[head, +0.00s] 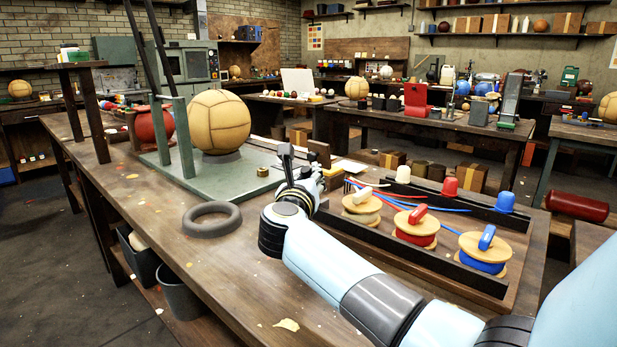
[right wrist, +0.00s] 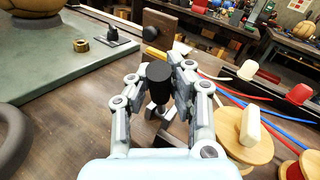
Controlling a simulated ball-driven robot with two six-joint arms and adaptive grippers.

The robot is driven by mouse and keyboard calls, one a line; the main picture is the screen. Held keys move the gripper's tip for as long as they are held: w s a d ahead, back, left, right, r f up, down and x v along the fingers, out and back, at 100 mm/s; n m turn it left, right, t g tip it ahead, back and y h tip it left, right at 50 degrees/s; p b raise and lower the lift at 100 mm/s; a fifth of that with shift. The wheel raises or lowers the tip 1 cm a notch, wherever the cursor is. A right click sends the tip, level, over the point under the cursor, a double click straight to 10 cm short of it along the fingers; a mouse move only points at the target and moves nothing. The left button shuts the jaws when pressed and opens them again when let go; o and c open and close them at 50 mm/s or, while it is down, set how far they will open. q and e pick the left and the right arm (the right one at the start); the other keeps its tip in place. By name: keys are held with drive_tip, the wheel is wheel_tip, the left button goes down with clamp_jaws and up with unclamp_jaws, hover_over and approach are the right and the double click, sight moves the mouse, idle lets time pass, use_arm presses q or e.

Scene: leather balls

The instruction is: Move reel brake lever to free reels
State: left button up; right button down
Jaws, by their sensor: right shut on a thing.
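My right gripper (head: 308,182) is at the left end of the reel rack. In the right wrist view, its two fingers (right wrist: 160,82) are closed around a black knob (right wrist: 158,72), apparently the top of the brake lever; the lower part of the lever is largely hidden between the fingers. Three wooden reels stand to the right of the gripper: a cream reel (head: 362,216), a red reel (head: 416,238) and a blue reel (head: 483,265). The cream reel (right wrist: 228,130) also shows in the right wrist view. My left gripper is not in view.
A green plate (head: 180,178) holds a tan panelled ball (head: 220,121) and a small brass cylinder (head: 263,172). A dark ring (head: 211,219) lies on the bench. Cream, red and blue strands run behind the reels. The bench's front left is mostly clear.

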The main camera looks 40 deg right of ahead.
idle(0.4)
drive_tip(key=shift+d+r+p, duration=0.1)
drive_tip(key=shift+r+p, duration=0.1)
drive_tip(key=shift+p, duration=0.4)
drive_tip(key=d+m+y+p, duration=0.1)
drive_tip(key=p, duration=0.3)
drive_tip(key=d+r+g+y+p, duration=0.1)
drive_tip(key=y+p, duration=0.1)
drive_tip(key=p, duration=0.2)
drive_tip(key=shift+w+d+r+m, duration=0.1)
drive_tip(key=shift+d+r+m, duration=0.1)
drive_tip(key=shift+m, duration=0.2)
drive_tip(key=d+m+g+y+p, duration=0.1)
drive_tip(key=p, duration=0.3)
drive_tip(key=d+f+g+y+p, duration=0.1)
drive_tip(key=d+y+p, duration=0.1)
drive_tip(key=p, duration=0.2)
drive_tip(key=shift+w+d+m+y, duration=0.2)
drive_tip(key=shift+m+y, duration=0.1)
drive_tip(key=shift+m, duration=0.1)
drive_tip(key=shift+d+f+y+p, duration=0.4)
drive_tip(key=shift+y+p, duration=0.4)
drive_tip(key=shift+p, duration=0.3)
drive_tip(key=shift+w+d, duration=0.1)
drive_tip(key=c, duration=1.2)
unclamp_jaws()
drive_tip(key=shift+f, duration=0.1)
drive_tip(key=shift+o, duration=0.2)
